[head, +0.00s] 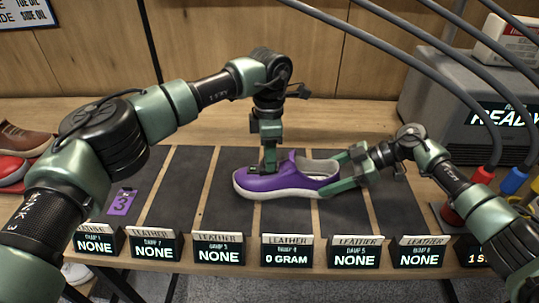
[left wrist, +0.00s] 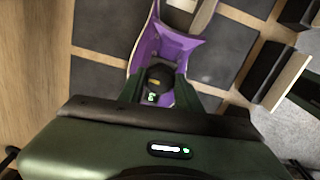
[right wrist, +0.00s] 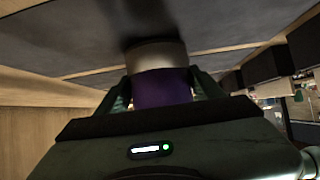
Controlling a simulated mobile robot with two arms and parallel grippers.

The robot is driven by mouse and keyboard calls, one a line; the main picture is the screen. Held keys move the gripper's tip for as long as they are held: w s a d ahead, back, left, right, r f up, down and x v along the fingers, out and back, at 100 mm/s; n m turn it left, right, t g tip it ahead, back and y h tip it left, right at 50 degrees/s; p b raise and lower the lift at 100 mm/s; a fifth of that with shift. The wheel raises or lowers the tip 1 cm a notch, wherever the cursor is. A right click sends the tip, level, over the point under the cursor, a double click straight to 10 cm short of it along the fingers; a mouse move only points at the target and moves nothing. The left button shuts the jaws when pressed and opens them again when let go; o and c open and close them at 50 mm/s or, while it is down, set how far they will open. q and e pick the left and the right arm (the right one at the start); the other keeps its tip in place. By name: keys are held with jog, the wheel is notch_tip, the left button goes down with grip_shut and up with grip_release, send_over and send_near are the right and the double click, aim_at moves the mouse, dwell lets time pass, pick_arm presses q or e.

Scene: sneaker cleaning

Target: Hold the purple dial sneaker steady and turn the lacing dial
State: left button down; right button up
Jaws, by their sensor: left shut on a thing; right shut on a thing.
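The purple sneaker (head: 283,181) with a white sole lies on the dark mat strips, its toe to the left and heel to the right. My left gripper (head: 270,168) points down onto the top of the shoe and is shut on the dark round lacing dial (left wrist: 160,78), seen between its fingers in the left wrist view. My right gripper (head: 338,181) comes from the right and is shut around the heel. The right wrist view shows the purple heel (right wrist: 160,88) between its fingers (right wrist: 160,95). The dial is hidden by the left gripper in the head view.
A row of small display signs (head: 287,250) lines the front edge of the table. A purple tag (head: 122,202) lies at the left. Brown and red shoes (head: 22,140) are at the far left. A grey machine (head: 440,95) stands at the back right, with cables overhead.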

pick_arm(q)
jog(key=c, duration=1.3)
grip_release()
jog(key=shift+o, duration=0.2)
jog(key=shift+r, duration=0.15)
notch_tip(320, 180, up, 12)
pick_arm(e)
jog(key=o, duration=1.8)
